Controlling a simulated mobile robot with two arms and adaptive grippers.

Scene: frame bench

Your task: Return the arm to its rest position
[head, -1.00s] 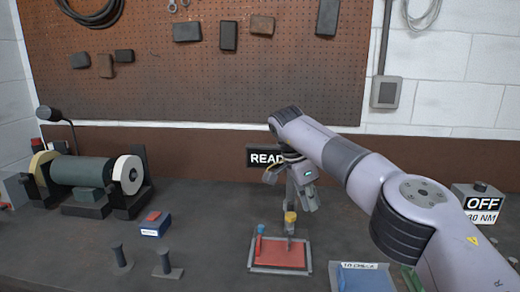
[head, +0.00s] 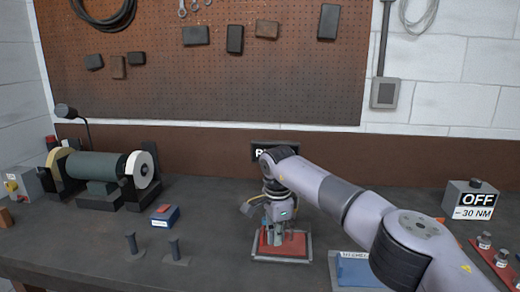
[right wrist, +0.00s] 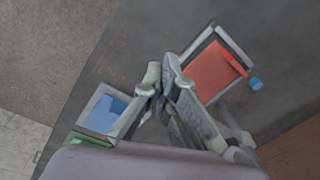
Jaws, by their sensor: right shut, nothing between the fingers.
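My right arm (head: 345,205) reaches in from the lower right in the head view. Its gripper (head: 277,240) points down in front of a grey-framed tray with a red panel (head: 268,258) and hides part of it. In the right wrist view the fingers (right wrist: 163,75) are together and empty, and the red panel (right wrist: 212,73) lies beyond them to the upper right. I cannot tell the exact height above the bench. My left gripper is not in view.
A small blue piece (right wrist: 256,83) stands beside the red tray. A tray with a blue piece (head: 356,270) lies to its right. A bench grinder (head: 97,167), a red-and-blue block (head: 165,216) and two dark posts (head: 133,244) are left. An OFF box (head: 473,199) stands right.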

